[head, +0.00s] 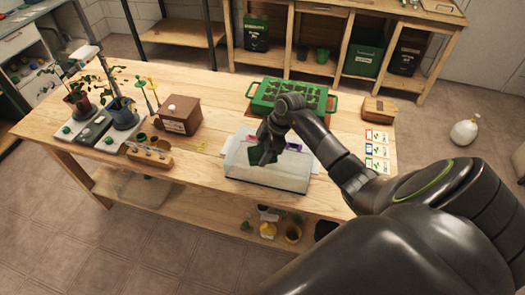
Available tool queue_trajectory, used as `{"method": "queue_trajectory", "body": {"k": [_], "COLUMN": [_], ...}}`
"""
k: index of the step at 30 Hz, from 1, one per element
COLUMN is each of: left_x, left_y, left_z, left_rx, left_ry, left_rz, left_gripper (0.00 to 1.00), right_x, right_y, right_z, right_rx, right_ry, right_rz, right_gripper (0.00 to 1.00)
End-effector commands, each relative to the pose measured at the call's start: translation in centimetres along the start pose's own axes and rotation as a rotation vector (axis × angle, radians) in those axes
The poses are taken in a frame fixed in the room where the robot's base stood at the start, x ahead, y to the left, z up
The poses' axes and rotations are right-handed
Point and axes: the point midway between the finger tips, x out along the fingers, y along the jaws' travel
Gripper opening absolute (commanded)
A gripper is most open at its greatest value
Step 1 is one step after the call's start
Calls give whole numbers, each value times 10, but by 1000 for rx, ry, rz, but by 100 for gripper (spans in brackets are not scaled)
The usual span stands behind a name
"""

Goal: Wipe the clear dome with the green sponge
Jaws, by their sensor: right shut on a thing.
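The clear dome (262,176) is a see-through, box-like cover on the wooden table, near its front edge at the middle of the head view. My right gripper (265,144) is over the dome and shut on the green sponge (262,156), which looks dark green here. The sponge is at the dome's upper part; I cannot tell whether it touches the surface. My right arm comes in from the right and hides part of the dome's back. My left gripper is not in view.
A green seedling tray (262,108) stands behind the dome. A brown box (181,115), a wooden tube rack (149,156) and potted plants (124,114) stand to the left. Picture cards (376,151) and a small wooden box (378,108) lie to the right. The table's front left is clear.

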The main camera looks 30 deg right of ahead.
Motion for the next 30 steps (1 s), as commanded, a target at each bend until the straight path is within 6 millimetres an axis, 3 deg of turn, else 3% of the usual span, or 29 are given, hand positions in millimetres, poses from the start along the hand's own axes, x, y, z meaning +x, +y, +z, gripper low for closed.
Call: {"method": "queue_trajectory", "body": {"k": [21, 30], "left_x": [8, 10], "left_y": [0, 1], "left_z": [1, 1], "left_rx": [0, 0], "left_ry": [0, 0], "left_rz": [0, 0], "left_gripper": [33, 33], "right_x": [12, 18], "right_y": [0, 8], "right_z": [4, -12], "right_rx": [0, -1], "right_ry": [0, 2], "right_rz": [0, -1], "right_gripper": [31, 31]}}
